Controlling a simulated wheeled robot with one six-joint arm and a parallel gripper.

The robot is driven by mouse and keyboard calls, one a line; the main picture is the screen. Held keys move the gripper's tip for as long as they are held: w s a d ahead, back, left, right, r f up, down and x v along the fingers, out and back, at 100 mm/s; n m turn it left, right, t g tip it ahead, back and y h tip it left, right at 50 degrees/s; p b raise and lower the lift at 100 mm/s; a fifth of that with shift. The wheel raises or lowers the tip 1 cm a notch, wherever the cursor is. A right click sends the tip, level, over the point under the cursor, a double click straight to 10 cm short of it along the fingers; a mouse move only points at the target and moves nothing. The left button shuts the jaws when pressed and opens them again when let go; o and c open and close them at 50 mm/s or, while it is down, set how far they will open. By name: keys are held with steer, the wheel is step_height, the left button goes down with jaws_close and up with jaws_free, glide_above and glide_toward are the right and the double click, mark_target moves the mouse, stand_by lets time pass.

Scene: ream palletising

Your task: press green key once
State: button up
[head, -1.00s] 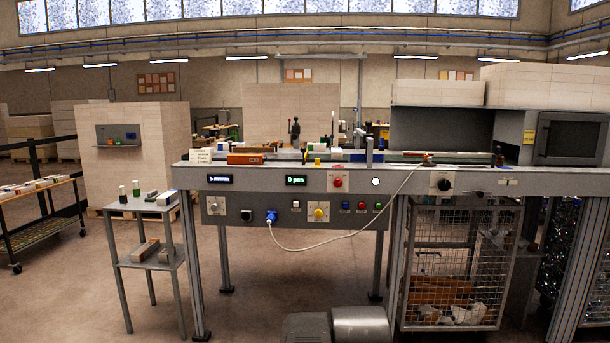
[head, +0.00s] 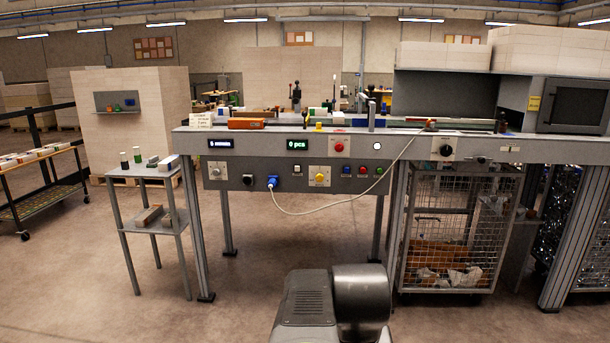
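The green key (head: 379,170) is a small round green button at the right end of a row on the lower grey panel of the machine. A red key (head: 362,170) and a blue key (head: 346,170) sit just left of it. Above them are a larger red button (head: 339,146) and a lit white round one (head: 377,147). The display (head: 297,144) reads "0 pcs" in green. Part of my own arm shows at the bottom centre, well in front of the panel. My gripper is not in view.
A blue plug (head: 272,182) with a white cable (head: 330,212) hangs across the panel front. A wire cage (head: 445,235) stands right, a small side table (head: 145,174) left. The floor before the panel is clear.

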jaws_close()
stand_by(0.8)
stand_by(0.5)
